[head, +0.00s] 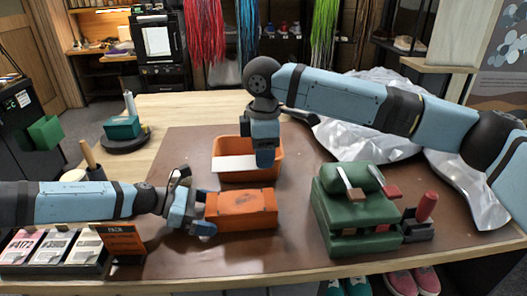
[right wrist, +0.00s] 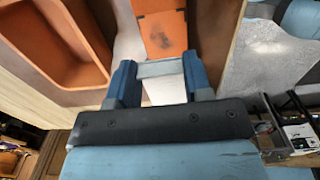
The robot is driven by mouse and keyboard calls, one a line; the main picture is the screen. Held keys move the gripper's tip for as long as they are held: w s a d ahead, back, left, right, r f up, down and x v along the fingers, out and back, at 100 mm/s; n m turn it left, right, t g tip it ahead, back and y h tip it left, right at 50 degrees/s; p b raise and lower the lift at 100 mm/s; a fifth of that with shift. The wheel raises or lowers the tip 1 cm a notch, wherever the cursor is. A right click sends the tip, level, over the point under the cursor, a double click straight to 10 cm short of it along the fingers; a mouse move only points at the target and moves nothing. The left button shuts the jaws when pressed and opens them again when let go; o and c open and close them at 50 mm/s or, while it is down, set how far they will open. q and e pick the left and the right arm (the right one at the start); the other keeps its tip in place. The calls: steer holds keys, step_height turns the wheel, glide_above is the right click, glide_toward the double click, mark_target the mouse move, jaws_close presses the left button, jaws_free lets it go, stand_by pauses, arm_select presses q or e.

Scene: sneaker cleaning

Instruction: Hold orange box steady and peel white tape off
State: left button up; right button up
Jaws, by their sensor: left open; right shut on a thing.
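The orange box (head: 242,209) lies on the brown mat in front of the orange tray. Its top, with a dark smudge, shows in the right wrist view (right wrist: 164,34). My left gripper (head: 201,211) is open at the box's left end; I cannot tell whether its fingers touch it. My right gripper (head: 265,160) points down behind the box, near the tray, and is shut on the white tape. The white tape (head: 234,163) shows as a pale strip left of the right fingers. In the right wrist view, a pale strip (right wrist: 160,69) spans between the fingers (right wrist: 160,80).
The orange tray (head: 228,146) stands just behind the box. A green block stack (head: 340,215) with brushes stands to the right. Card holders (head: 65,250) and an orange-fronted sign (head: 120,240) stand front left. Crumpled silvery sheeting (head: 365,135) lies back right.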

arm_select(q)
steer(key=v, duration=1.1)
steer(key=shift+a, duration=0.2)
steer(key=shift+r, duration=0.15)
arm_select(e)
steer(key=shift+r, duration=0.1)
